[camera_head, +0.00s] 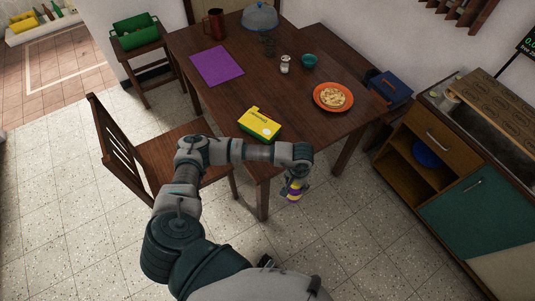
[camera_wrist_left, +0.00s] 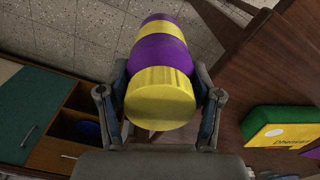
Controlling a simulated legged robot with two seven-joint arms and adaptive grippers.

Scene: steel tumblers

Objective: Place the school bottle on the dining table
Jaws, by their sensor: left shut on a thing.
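The school bottle (camera_head: 294,195), banded in purple and yellow, is held by my left gripper (camera_head: 296,183) just off the near edge of the dining table (camera_head: 288,105). In the left wrist view the bottle (camera_wrist_left: 160,60) lies between the two fingers, which are shut on its sides, with its yellow end toward the camera. The table (camera_wrist_left: 248,80) shows to the right there, apart from the bottle. The dark brown wooden table has a bare stretch in its middle. My right gripper is not seen.
A yellow and green box (camera_head: 259,123) stands near the table's front edge. A plate of food (camera_head: 333,97), teal bowl (camera_head: 309,61), shaker (camera_head: 285,65), purple mat (camera_head: 217,65) and covered dish (camera_head: 260,17) are farther back. A chair (camera_head: 165,150) stands at the left side.

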